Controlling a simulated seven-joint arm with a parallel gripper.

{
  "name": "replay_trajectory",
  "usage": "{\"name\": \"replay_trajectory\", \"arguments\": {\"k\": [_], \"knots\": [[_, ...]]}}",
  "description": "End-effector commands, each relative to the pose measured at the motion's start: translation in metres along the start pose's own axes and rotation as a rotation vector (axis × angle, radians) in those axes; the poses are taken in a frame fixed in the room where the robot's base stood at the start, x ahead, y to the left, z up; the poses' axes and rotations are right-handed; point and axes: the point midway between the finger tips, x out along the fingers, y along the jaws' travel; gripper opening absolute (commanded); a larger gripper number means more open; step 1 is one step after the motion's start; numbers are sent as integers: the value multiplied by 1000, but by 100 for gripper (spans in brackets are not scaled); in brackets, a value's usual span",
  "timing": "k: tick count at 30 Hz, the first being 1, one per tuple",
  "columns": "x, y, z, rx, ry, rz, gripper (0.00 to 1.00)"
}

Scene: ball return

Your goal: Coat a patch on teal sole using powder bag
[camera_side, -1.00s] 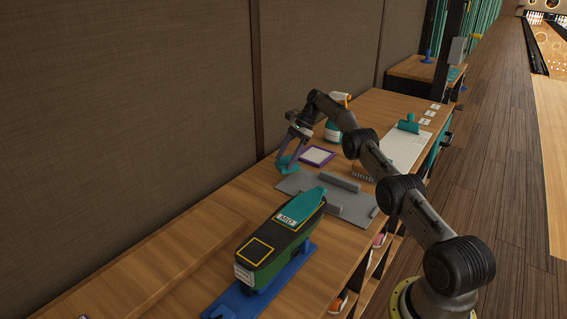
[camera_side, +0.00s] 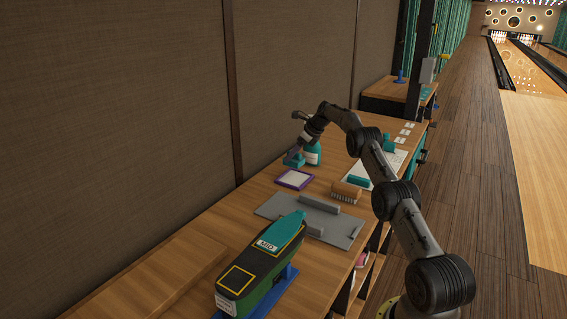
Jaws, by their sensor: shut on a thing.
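The teal sole (camera_side: 284,229) lies on top of a black and green shoe-shaped block (camera_side: 262,258), beside a patch labelled MID. A yellow-outlined square marks the nearer end of the block. My gripper (camera_side: 294,159) is shut on a small teal thing, apparently the powder bag (camera_side: 292,162). It is at the far side of the purple-framed white tray (camera_side: 294,180), well away from the sole. Its height above the table and any contact are too small to tell.
A grey plate with raised bars (camera_side: 274,208) lies between the tray and the block. A spray bottle (camera_side: 312,154) stands close behind my gripper. A bristled brush (camera_side: 346,193) and a white sheet (camera_side: 365,173) are to the right. The left tabletop holds a wooden board (camera_side: 165,275).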

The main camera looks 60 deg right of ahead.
Motion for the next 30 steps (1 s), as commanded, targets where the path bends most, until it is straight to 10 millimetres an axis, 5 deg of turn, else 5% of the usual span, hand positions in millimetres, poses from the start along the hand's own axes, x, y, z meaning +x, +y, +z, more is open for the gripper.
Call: {"name": "replay_trajectory", "arguments": {"k": [30], "knots": [[47,-5,-34,31,0,-21,31]]}}
